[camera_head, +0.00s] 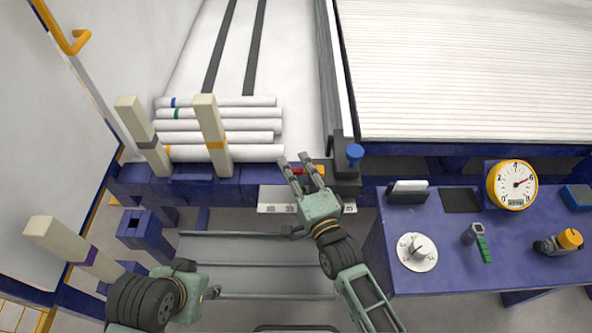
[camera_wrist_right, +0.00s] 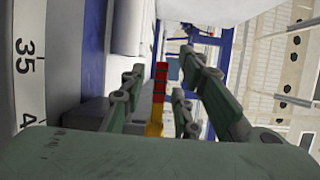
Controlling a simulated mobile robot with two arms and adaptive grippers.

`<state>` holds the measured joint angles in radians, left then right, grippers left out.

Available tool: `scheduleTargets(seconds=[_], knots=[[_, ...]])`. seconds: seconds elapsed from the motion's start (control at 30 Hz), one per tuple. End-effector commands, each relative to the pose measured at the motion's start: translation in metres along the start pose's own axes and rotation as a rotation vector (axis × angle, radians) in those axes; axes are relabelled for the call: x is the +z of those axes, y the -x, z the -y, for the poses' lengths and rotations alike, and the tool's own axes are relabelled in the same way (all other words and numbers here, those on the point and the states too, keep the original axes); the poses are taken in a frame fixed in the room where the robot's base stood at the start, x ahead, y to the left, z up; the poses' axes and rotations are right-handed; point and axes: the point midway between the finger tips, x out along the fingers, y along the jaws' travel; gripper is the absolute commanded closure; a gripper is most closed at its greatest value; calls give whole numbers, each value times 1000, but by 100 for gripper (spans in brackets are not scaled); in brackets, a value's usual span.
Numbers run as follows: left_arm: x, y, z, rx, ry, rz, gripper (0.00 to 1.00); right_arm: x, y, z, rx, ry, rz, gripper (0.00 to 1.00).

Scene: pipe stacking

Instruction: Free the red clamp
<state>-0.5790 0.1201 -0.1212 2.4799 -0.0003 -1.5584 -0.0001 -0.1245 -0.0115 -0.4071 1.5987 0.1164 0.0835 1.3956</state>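The red clamp (camera_head: 316,170), with a yellow-orange part, sits at the blue frame edge beside the dark corner bracket, partly hidden by my right gripper. My right gripper (camera_head: 294,159) is open, its fingers reaching over the frame edge. In the right wrist view, the red clamp (camera_wrist_right: 160,82) stands upright between the open fingers of the right gripper (camera_wrist_right: 158,88), with its yellow part lowest. I cannot see contact between fingers and clamp. My left gripper (camera_head: 188,268) is low at the left, and its fingers do not show clearly.
White pipes (camera_head: 220,125) with coloured bands lie stacked behind beige posts (camera_head: 213,135). A blue knob (camera_head: 354,152) stands right of the clamp. A blue bench (camera_head: 450,275) with a dial gauge (camera_head: 512,185) is at the right. A scale (camera_wrist_right: 25,85) runs along the wrist view's left.

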Motion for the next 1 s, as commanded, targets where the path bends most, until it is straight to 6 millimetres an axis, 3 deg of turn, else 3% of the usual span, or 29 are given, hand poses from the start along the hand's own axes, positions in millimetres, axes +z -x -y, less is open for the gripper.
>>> scheduleTargets(seconds=[0.33,1.0], knots=[[0,0,0,0,0,0,60,0,0,0,1,0,0,99],[2,2,0,0,0,11,60,-7,4,-1,4,0,0,100]])
